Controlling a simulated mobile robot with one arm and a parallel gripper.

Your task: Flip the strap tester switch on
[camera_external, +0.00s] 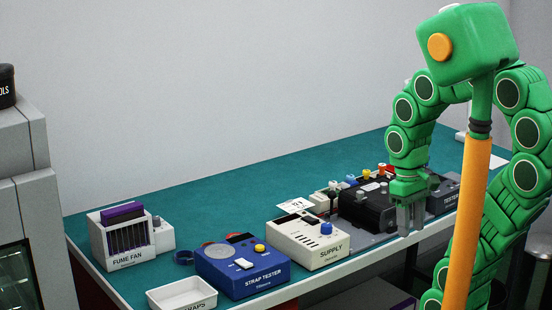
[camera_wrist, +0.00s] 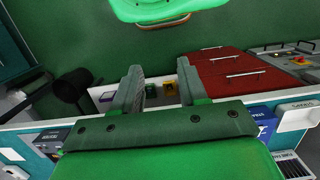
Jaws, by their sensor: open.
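The strap tester (camera_external: 225,270) is a blue box with a white label, on the front part of the green bench in the external view. A white rocker switch (camera_external: 244,263) is on its top; I cannot tell which way it is set. A yellow knob (camera_external: 259,248) and a red round part lie behind the switch. My gripper (camera_external: 404,222) points down near the dark equipment, well to the right of the strap tester and apart from it. Its two fingers stand apart with nothing between them in the wrist view (camera_wrist: 158,85).
The cream supply box (camera_external: 318,252) stands right beside the strap tester, toward my gripper. A fume fan (camera_external: 120,240) and a white scraps tray (camera_external: 180,293) are to the left. Red drawers (camera_wrist: 215,75) show in the wrist view. The green bench top (camera_external: 215,192) behind is clear.

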